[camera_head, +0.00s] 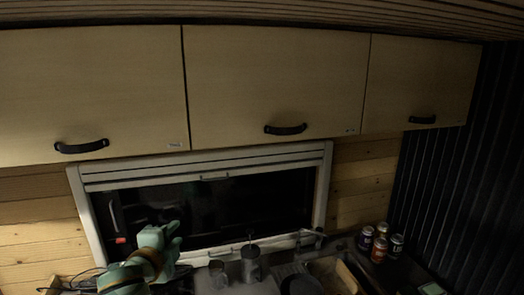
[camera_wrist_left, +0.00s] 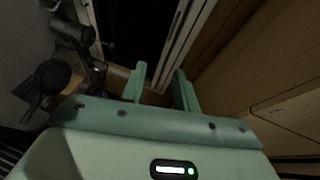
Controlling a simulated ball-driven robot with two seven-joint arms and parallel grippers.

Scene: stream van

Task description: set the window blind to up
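The window blind (camera_head: 150,178) shows as pale horizontal bands gathered along the top of the white window frame (camera_head: 322,192). A small handle (camera_head: 214,178) sits on its lower edge. Below it the dark glass (camera_head: 270,205) is uncovered. My left gripper (camera_head: 170,232) is pale green and stands in front of the lower left part of the window, below the blind and apart from it. In the left wrist view its two fingers (camera_wrist_left: 160,88) are spread with nothing between them, and the pale window frame (camera_wrist_left: 190,38) runs beyond them. My right gripper is in neither view.
Wooden cupboards with dark handles (camera_head: 286,129) hang above the window. On the counter below stand a grey metal pot (camera_head: 250,265), a glass (camera_head: 217,272) and several cans (camera_head: 380,249) at the right. A dark pan (camera_wrist_left: 50,78) shows in the left wrist view.

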